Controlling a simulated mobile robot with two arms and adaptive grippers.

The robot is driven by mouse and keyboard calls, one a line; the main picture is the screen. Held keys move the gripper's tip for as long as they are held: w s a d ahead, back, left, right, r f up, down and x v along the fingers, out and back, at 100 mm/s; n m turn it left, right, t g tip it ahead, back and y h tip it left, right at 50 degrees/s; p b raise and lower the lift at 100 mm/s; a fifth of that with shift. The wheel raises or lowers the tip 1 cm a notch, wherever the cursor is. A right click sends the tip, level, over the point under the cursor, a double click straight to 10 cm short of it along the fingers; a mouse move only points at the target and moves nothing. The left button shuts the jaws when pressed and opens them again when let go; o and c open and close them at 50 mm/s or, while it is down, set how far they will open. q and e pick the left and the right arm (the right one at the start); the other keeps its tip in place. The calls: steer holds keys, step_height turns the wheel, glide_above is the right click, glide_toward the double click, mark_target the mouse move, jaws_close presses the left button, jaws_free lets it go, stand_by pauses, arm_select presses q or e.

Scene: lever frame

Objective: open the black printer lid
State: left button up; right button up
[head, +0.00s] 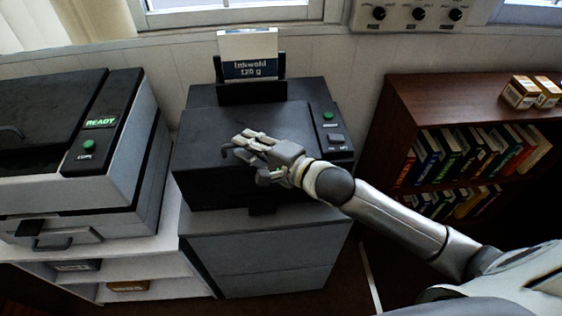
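The black printer (203,124) stands in the middle of the head view on a grey cabinet. Its lid (200,150) looks down and flat. A dark curved handle (227,149) shows at the lid's front part. My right gripper (240,148) reaches in from the right, over the lid, with its fingers pointing left at this handle. The fingers cover part of the handle, so I cannot tell whether they close on it or only lie beside it. My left gripper is not in view.
A second, grey and black machine (135,120) with a lit READY sign stands at left. A paper pack (248,48) stands upright behind the printer. A control strip (328,125) with a green button lies right of the lid. A brown bookshelf (425,100) is at right.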

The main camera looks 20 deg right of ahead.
steer(key=f+b+v, duration=0.1)
steer(key=v, duration=0.9)
steer(key=shift+s+d+n+h+b, duration=0.25)
steer(key=shift+s+n+h+b, duration=0.1)
steer(key=shift+s+n+h, duration=0.05)
steer(key=shift+f, duration=0.2)
